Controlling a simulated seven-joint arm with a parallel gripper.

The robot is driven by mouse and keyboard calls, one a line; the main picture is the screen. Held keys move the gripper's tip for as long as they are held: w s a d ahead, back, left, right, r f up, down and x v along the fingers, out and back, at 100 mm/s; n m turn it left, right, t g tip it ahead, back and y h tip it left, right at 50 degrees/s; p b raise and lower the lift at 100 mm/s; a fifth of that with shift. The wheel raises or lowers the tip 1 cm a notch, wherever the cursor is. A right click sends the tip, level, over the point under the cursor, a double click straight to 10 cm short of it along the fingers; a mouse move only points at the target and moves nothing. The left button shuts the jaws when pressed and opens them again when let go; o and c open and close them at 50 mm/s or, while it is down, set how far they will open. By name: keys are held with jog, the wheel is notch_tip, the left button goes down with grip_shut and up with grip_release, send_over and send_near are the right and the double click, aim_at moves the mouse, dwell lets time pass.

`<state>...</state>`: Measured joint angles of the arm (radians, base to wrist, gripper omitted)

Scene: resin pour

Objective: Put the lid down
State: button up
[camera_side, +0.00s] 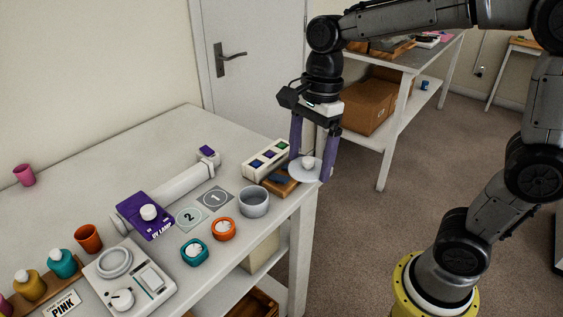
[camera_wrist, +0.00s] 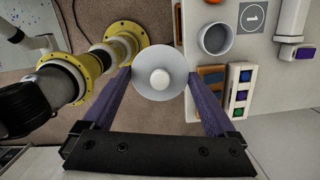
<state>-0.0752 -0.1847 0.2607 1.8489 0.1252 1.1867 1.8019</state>
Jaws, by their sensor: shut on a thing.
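My gripper (camera_side: 311,169) points down at the right end of the table, its two purple fingers shut on a white round lid (camera_side: 300,174) with a knob on top. The lid looks level and is held off the table. In the wrist view the lid (camera_wrist: 153,85) sits between the fingertips (camera_wrist: 158,75), with floor and the table edge behind it. An open grey pot (camera_side: 254,203) stands on the table, left of and nearer than the lid; it also shows in the wrist view (camera_wrist: 215,39). The lid is apart from the pot.
A wooden block (camera_side: 271,188) with a blue item and a white box with coloured squares (camera_side: 257,167) lie close by my gripper. Orange (camera_side: 224,230) and teal (camera_side: 194,253) round containers, numbered mats (camera_side: 215,197) and a purple UV lamp (camera_side: 145,218) are further left.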

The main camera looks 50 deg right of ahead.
jog(key=w+a, duration=0.2)
jog(key=w, duration=0.5)
send_over(215, 198)
jog(key=s, duration=0.1)
jog(key=f, duration=1.2)
jog(key=shift+s+d, duration=0.15)
jog(key=shift+d, duration=0.15)
jog(key=shift+w+a+f, duration=0.1)
jog(key=shift+w+f, duration=0.4)
jog(key=shift+f, duration=0.15)
jog(key=shift+w+f, duration=0.1)
jog(key=shift+f, duration=1.5)
jog(key=o, duration=1)
jog(key=shift+f, duration=0.15)
jog(key=shift+c, duration=0.2)
